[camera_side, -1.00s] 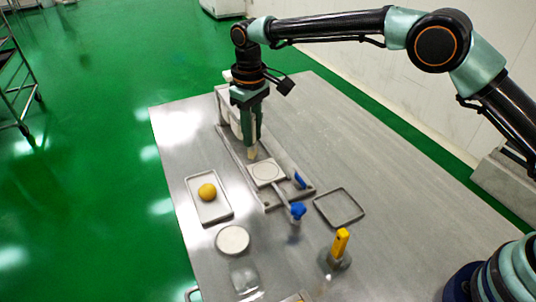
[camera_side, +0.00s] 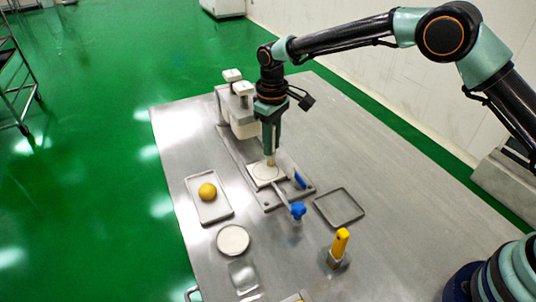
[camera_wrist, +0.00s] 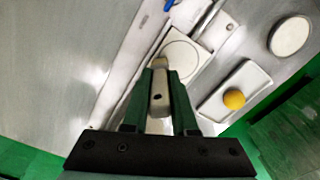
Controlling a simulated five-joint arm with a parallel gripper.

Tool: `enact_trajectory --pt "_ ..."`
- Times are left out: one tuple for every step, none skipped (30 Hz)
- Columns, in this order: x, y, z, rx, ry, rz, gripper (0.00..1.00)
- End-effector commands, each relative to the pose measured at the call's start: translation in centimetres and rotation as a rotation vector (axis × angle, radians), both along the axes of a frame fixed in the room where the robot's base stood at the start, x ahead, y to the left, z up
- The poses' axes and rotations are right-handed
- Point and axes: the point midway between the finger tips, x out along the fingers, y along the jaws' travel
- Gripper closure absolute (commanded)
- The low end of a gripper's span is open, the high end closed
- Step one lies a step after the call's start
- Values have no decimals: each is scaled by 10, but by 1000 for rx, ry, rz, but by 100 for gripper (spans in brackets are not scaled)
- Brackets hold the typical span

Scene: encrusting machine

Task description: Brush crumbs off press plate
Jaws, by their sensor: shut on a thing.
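The press plate (camera_side: 259,182) is a pale square with a round disc outline, set in the grey machine base. It also shows in the wrist view (camera_wrist: 186,54). My gripper (camera_side: 271,147) stands upright over the plate's far edge, its fingers shut on a pale brush (camera_side: 270,161). In the wrist view, the brush (camera_wrist: 159,88) sits between the dark green fingers of my gripper (camera_wrist: 160,78), its beige tip over or touching the plate's edge. I cannot tell whether it touches. Crumbs are too small to make out.
The white machine head (camera_side: 240,108) stands behind. A tray with a yellow ball (camera_side: 207,191) and a round pale dish (camera_side: 233,240) lie left. An empty tray (camera_side: 339,207) and a yellow-handled tool (camera_side: 341,242) are right.

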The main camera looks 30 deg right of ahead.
Motion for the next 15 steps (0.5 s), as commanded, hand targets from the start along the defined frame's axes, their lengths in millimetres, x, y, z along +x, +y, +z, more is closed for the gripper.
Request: enact_trajectory --pt "-1 -4 0 -1 2 -2 100" --pt "0 2 -1 -1 2 1 100" --pt "0 6 -1 0 1 3 100" --pt "0 9 -1 0 1 2 100" --pt "0 11 -1 0 1 2 100" --pt "0 15 -1 -1 2 1 100" --pt "-1 18 -1 -1 2 2 100" --pt "-1 21 0 -1 2 2 100" --pt "0 25 -1 0 1 2 100" --pt "0 27 -1 0 1 2 100" --pt "0 30 -1 0 1 2 100" --pt "0 34 -1 0 1 1 100" --pt "0 36 -1 -1 2 1 100" --pt "0 39 0 -1 2 2 100" --pt "0 43 -1 0 1 2 100"
